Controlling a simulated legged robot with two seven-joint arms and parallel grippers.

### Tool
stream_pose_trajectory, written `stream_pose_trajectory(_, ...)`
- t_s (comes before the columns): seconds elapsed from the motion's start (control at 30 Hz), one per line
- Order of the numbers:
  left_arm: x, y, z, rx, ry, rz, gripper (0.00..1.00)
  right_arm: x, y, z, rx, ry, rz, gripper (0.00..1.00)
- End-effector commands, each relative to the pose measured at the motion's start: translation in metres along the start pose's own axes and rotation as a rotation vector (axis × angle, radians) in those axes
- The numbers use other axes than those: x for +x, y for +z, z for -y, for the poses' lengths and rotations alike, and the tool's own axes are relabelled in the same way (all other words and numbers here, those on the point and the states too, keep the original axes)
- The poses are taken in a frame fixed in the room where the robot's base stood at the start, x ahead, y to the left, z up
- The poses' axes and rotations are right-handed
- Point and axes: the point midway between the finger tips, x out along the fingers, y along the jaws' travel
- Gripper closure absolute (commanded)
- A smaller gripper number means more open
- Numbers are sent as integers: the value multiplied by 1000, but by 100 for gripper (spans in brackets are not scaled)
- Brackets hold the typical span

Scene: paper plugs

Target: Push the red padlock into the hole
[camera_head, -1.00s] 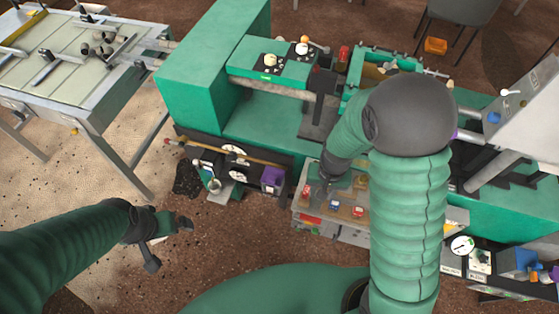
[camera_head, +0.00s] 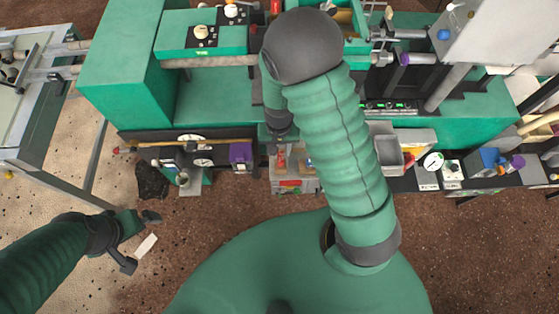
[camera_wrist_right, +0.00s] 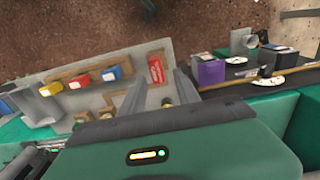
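The likely red padlock (camera_wrist_right: 155,69), a tall red block with pale marks, stands on the tan and grey board (camera_wrist_right: 90,65) in the right wrist view. It also shows in the head view as a small red patch (camera_head: 281,160), just below my right gripper (camera_head: 279,136). In the right wrist view my right gripper (camera_wrist_right: 161,78) is open, its fingers on either side of the padlock in the picture. I cannot tell whether they touch it. I cannot pick out the hole.
Another red block (camera_wrist_right: 111,73), a yellow block (camera_wrist_right: 78,82) and a blue block (camera_wrist_right: 52,88) sit on the board. A purple box (camera_head: 240,152) stands to its left and a grey bin (camera_head: 388,155) to its right. The green machine (camera_head: 215,95) rises behind.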

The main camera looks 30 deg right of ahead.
Motion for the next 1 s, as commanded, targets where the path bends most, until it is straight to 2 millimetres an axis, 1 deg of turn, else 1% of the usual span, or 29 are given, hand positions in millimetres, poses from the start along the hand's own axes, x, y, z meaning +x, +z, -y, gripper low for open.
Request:
stream_pose_trajectory(0.17,-2,0,0,-1,0,-1,0,-2,0,-3,0,-3,0,62)
stream_pose_trajectory(0.27,1,0,0,-1,0,-1,0,1,-1,-4,1,-3,1,62)
stream_pose_trajectory(0.83,28,6,0,0,0,0,0,35,-2,-8,1,-1,1,62)
stream_pose_trajectory(1.0,30,7,0,-1,0,0,0,39,-4,-10,1,-2,2,62)
